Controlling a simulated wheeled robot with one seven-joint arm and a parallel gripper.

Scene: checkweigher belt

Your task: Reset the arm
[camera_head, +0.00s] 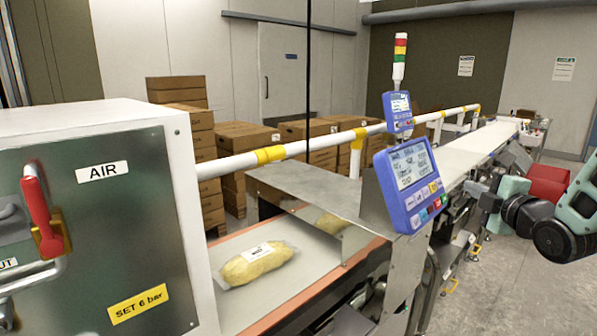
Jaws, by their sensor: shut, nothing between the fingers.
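My arm comes in from the right edge, with teal and black links. My gripper (474,190) is at its left end, small and dark in front of the far belt section. It looks shut, with nothing held in it, and it is clear of the bagged product. The fingertips are small and hard to make out against the machinery.
A clear bag of yellow product (257,264) lies on the near belt (285,296), before a metal hood (310,190). A blue control panel (408,180) stands mid-view. A white cabinet (110,215) fills the left. A red box (547,182) is behind my arm. Stacked cartons (205,150) stand behind.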

